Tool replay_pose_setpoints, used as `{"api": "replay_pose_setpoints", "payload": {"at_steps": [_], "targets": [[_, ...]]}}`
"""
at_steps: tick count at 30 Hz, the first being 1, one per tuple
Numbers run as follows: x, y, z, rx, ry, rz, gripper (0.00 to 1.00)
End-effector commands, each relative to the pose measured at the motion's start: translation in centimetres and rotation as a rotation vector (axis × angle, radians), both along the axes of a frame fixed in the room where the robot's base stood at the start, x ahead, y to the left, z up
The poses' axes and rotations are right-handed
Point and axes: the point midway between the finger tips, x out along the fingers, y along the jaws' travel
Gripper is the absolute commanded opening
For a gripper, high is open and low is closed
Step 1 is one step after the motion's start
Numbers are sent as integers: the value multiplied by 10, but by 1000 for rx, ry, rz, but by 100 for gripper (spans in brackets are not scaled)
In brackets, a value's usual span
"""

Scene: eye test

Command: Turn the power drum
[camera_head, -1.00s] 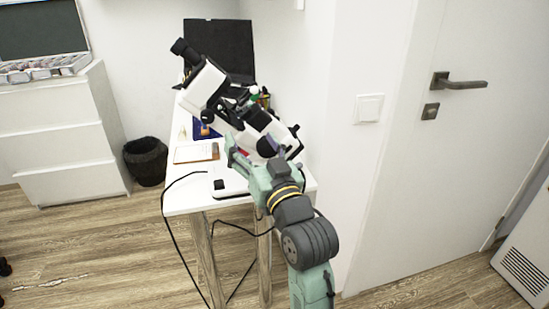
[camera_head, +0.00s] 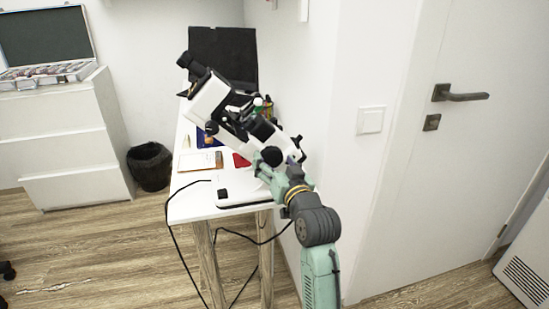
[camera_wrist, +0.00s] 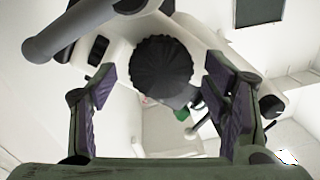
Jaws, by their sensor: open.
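The white and black eye-test instrument (camera_head: 210,97) stands tilted on the white table (camera_head: 186,206), its black eyepiece at upper left. The power drum appears to be the ribbed round black knob (camera_head: 272,156) on its near side. In the wrist view the drum (camera_wrist: 160,70) sits between my open fingers, with clear space on both sides; I cannot tell how deep it lies between them. My gripper (camera_head: 279,169) is open and empty at the instrument's lower right. It also shows in the wrist view (camera_wrist: 160,78). The fingers partly hide the instrument's lower part in the head view.
A black cable hangs from the table's front. A white wall with a switch (camera_head: 370,120) stands close on the right. A black bin (camera_head: 150,166) stands left.

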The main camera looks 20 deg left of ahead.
Motion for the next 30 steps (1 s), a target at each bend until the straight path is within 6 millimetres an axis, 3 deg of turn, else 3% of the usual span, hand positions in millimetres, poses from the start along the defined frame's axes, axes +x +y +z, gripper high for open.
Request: {"api": "replay_pose_setpoints", "payload": {"at_steps": [11, 30], "targets": [[4, 4, 0, 0, -1, 0, 68], [4, 3, 0, 0, -1, 0, 26]]}}
